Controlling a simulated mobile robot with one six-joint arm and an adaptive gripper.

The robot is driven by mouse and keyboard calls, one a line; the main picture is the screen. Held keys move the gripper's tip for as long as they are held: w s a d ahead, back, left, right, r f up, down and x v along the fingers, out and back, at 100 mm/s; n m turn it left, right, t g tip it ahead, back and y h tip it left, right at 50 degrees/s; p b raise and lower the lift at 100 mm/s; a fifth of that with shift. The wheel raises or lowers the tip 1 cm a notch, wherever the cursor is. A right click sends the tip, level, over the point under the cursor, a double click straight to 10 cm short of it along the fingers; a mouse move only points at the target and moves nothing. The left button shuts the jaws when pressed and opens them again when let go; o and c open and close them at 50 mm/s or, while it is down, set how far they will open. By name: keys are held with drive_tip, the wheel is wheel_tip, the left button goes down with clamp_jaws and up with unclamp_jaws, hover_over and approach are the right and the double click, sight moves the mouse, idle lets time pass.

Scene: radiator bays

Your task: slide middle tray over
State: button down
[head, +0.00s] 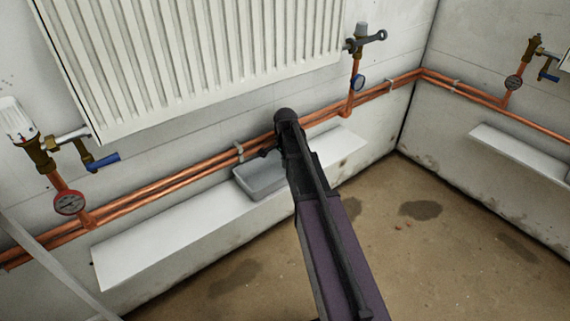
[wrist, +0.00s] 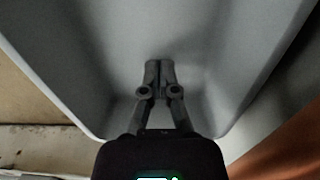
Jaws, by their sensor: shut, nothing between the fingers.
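A shallow grey tray (head: 258,181) sits on the white ledge (head: 170,235) below the middle radiator. My arm covers its right part in the head view. In the wrist view the grey tray (wrist: 100,60) fills most of the picture, with its walls on both sides. My gripper (wrist: 158,66) is shut with its fingertips together and nothing between them. The fingers show against the inside of the tray; whether they touch it I cannot tell. In the head view my arm hides most of the gripper.
Copper pipes (head: 170,191) run along the wall just above the tray. A radiator (head: 200,50) hangs above. The ledge is bare left of the tray.

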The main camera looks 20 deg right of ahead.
drive_tip(key=shift+f+b, duration=0.3)
drive_tip(key=shift+f, duration=0.3)
drive_tip(key=shift+w+d+r, duration=0.15)
drive_tip(key=shift+w+d, duration=0.05)
drive_tip(key=shift+d, duration=0.35)
drive_tip(key=shift+w+d+r, duration=0.1)
drive_tip(key=shift+w+d, duration=0.1)
drive_tip(key=shift+d, duration=0.35)
drive_tip(key=shift+w+d, duration=0.2)
drive_tip(key=shift+d, duration=0.6)
drive_tip(key=shift+w, duration=0.15)
